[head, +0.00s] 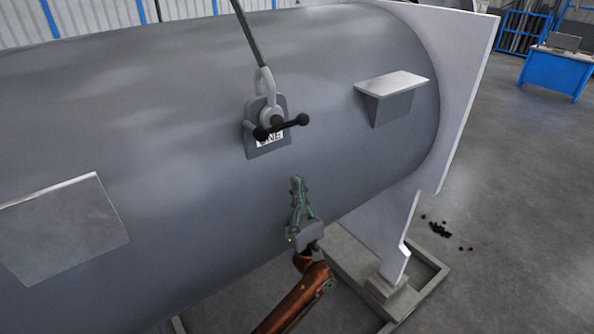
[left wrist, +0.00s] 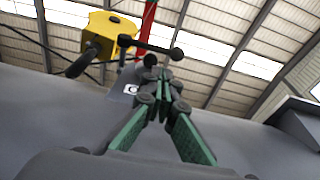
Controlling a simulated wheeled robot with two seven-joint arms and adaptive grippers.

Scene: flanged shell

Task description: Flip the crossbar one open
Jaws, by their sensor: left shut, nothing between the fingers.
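The crossbar (head: 285,127) is a dark bar with a ball at each end. It sits across the lower part of a grey shackle (head: 265,85) on a lug plate (head: 250,148) fixed to the shell. A white label (head: 268,141), partly hidden by the bar, reads like ONE. My left gripper (head: 297,181) points up, fingertips together and empty, below and slightly right of the crossbar, apart from it in the picture. In the left wrist view the crossbar (left wrist: 150,47) shows beyond the closed fingertips (left wrist: 165,77). My right gripper is not in view.
The big grey shell (head: 190,80) has a bracket (head: 392,95) at right and a flat plate (head: 60,228) at left. A pale flange (head: 455,60) closes its right end. A dark sling (head: 246,30) rises from the shackle. A yellow hook block (left wrist: 108,35) hangs overhead.

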